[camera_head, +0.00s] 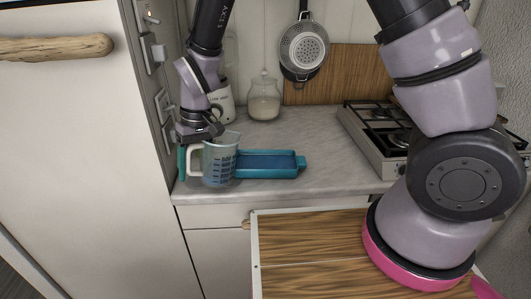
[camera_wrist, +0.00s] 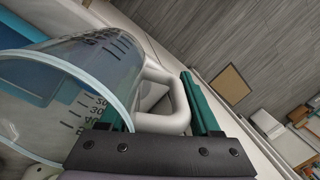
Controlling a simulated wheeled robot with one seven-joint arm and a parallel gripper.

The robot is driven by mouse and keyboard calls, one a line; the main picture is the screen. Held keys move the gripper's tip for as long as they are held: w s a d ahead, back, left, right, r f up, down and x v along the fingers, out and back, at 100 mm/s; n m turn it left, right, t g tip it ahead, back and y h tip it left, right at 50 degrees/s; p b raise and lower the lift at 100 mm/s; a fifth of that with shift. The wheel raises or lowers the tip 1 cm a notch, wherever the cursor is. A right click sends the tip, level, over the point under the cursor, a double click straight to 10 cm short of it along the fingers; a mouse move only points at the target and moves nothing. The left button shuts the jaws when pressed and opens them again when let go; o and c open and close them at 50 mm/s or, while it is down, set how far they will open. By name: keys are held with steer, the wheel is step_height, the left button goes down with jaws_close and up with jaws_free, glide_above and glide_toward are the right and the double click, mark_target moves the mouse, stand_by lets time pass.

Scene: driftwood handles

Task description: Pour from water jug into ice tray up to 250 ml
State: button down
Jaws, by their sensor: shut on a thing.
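The water jug (camera_head: 219,163) is a clear measuring jug with dark graduation marks and a white handle (camera_wrist: 178,104). It looks roughly upright in the head view, near the counter's front left; whether its base touches the counter is unclear. The ice tray (camera_head: 282,174) is teal with a blue inside and lies just right of the jug, its left end hidden behind it. My gripper (camera_head: 194,160) is shut on the jug's handle, with its teal fingers on either side (camera_wrist: 164,104). The jug body (camera_wrist: 112,62) fills the left of the wrist view. The water level is not clear.
A glass jar (camera_head: 264,100) and a white mug (camera_head: 222,103) stand at the back of the counter. A gas hob (camera_head: 375,142) is at the right. A tall white cabinet (camera_head: 80,140) borders the left. A wooden-topped surface (camera_head: 310,250) lies in front.

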steer(key=shift+s+a+f+t+h+p, duration=0.2)
steer(key=shift+a+f+t+h+p, duration=0.15)
steer(key=shift+t+h+p, duration=0.25)
steer(key=shift+r+h, duration=0.1)
steer(key=shift+h, duration=0.3)
